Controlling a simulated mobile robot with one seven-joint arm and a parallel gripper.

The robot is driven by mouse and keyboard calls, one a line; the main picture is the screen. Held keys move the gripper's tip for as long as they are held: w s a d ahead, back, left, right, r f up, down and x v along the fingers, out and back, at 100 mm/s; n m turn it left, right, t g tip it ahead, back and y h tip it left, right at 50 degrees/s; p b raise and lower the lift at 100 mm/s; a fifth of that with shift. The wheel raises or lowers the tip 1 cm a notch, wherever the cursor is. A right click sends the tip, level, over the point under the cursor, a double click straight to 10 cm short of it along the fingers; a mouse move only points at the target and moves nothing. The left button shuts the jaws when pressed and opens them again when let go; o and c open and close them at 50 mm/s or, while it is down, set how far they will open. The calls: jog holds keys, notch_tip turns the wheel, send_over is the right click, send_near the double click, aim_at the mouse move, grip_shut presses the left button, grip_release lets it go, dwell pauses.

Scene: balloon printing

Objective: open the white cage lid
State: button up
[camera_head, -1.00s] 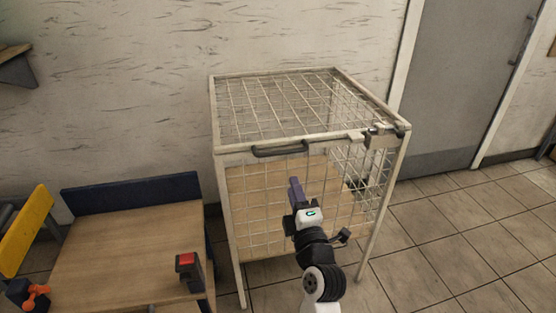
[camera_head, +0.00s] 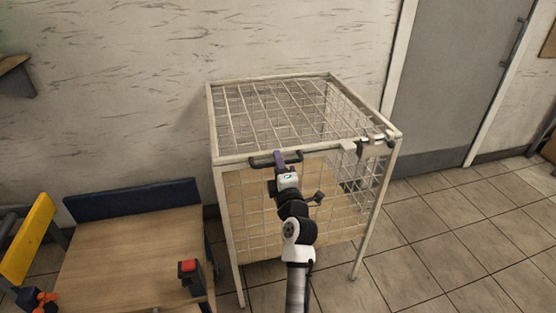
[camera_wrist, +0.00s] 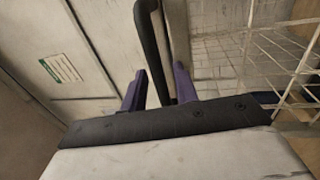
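The white wire cage (camera_head: 228,190) stands on legs against the wall, and its wire lid (camera_head: 275,105) lies flat on top. A black bar handle (camera_head: 262,161) sits on the lid's front edge; it also shows in the wrist view (camera_wrist: 150,40). My gripper (camera_head: 279,160) is at the handle from the front. In the wrist view its two purple fingers (camera_wrist: 158,85) are apart, with the handle bar between them. The bar looks close to the right finger; I cannot tell whether they touch. A metal latch (camera_head: 376,141) sits at the front right corner.
A wooden workbench (camera_head: 130,255) with a dark blue back edge stands left of the cage. It carries a red-topped device (camera_head: 189,267). A yellow panel (camera_head: 28,240) is at the far left. A grey door (camera_head: 455,80) and open tiled floor (camera_head: 445,235) lie to the right.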

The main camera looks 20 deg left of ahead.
jog(key=shift+w+a, duration=0.1)
grip_shut()
dwell(0.3)
